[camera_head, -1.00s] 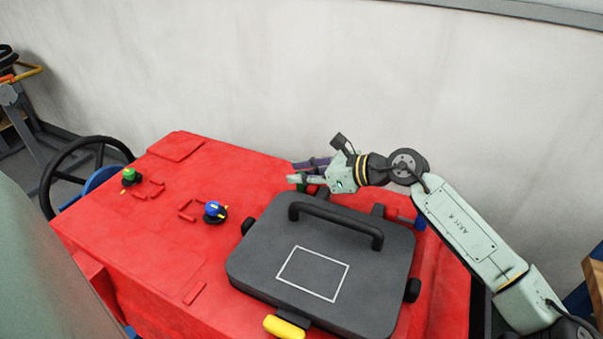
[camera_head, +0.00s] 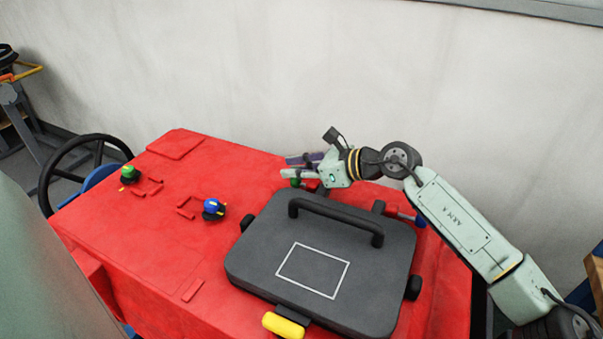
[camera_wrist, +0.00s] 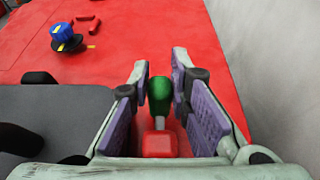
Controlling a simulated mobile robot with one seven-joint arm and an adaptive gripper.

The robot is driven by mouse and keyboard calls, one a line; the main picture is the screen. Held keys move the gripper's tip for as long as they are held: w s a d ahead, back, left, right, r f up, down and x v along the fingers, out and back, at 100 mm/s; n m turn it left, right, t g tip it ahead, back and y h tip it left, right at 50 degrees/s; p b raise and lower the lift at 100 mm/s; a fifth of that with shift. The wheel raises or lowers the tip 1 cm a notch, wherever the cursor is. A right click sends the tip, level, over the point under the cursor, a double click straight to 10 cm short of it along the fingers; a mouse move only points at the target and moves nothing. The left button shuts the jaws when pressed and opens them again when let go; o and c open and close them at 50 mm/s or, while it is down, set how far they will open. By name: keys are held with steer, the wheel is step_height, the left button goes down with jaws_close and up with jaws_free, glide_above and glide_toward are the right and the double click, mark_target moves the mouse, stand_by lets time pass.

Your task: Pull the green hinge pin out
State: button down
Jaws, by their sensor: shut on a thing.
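The green hinge pin's handle (camera_wrist: 160,92) shows upright in the wrist view, between the purple pads of my gripper (camera_wrist: 160,62). In the head view only a small green part of the pin (camera_head: 296,183) shows below the fingers, by the far-left corner of the dark grey lid (camera_head: 250,260). My gripper (camera_head: 288,166) is shut on the pin's handle. A red block (camera_wrist: 160,144) lies nearer the wrist camera, in line with the handle.
A blue-handled pin (camera_head: 420,221) is at the lid's right hinge. A black handle (camera_head: 335,219) arches over the lid. A blue knob (camera_head: 212,206) and a green knob (camera_head: 128,172) stand on the red tank top (camera_head: 165,235). The pale wall (camera_head: 250,80) rises behind.

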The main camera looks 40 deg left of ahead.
steer(key=shift+b+x, duration=0.35)
steer(key=shift+x, duration=0.6)
steer(key=shift+s+a+r, duration=0.1)
steer(key=shift+a+r, duration=0.2)
steer(key=shift+r, duration=0.15)
steer(key=c, duration=1.7)
jaws_free()
steer(key=shift+a, duration=0.15)
steer(key=shift+o, duration=1.1)
steer(key=v, duration=1.2)
